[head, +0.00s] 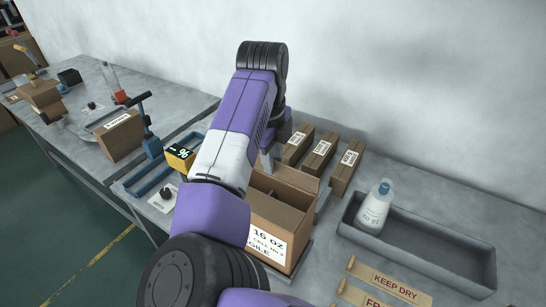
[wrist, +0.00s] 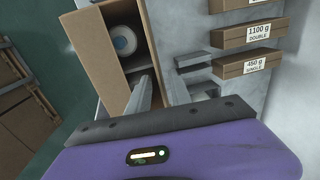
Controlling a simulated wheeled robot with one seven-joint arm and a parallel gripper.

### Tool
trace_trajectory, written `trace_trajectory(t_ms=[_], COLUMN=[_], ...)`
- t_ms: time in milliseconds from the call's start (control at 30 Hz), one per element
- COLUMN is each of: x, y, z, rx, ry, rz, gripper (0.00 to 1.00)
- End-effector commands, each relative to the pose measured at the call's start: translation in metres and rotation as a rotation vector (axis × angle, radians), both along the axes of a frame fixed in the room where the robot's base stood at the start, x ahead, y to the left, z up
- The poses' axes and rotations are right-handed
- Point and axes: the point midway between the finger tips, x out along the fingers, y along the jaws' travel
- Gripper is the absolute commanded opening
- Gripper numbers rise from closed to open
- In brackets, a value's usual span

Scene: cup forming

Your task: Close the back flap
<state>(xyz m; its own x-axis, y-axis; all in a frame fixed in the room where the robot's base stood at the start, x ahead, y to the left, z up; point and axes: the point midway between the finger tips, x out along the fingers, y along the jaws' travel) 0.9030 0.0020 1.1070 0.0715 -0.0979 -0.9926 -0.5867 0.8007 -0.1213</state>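The open cardboard box (head: 278,224) stands right of my arm in the head view, its label reading 16 OZ and FRAGILE. Its back flap (head: 291,181) stands raised along the far edge. In the wrist view the box's back side (wrist: 152,45) runs down the picture, and a round white-and-grey item (wrist: 122,40) lies inside. My gripper (head: 268,160) is at the box's back edge, mostly hidden by my arm in the head view. In the wrist view its fingers are apart, with the brown back panel between them; contact cannot be told.
Several small labelled cartons (head: 322,152) lie behind the box. A grey tray (head: 425,247) with a white bottle (head: 373,208) is at the right. A yellow display (head: 180,157) and a blue tool (head: 150,145) stand left. Label strips (head: 388,283) lie in front.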

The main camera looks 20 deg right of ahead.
Motion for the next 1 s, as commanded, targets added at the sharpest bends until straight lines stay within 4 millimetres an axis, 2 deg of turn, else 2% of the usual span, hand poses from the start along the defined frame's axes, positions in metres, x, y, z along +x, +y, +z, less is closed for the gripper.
trace_trajectory(t_ms=[333,467,1000], x=[0.0002,0.0003,0.0003], y=[-0.0008,-0.0009,-0.0007], z=[-0.0049,-0.0048,-0.0043], rx=[-0.001,-0.001,-0.001], ry=[-0.001,-0.001,-0.001], rz=[-0.002,-0.002,-0.002], gripper=[0.25,0.0,0.0])
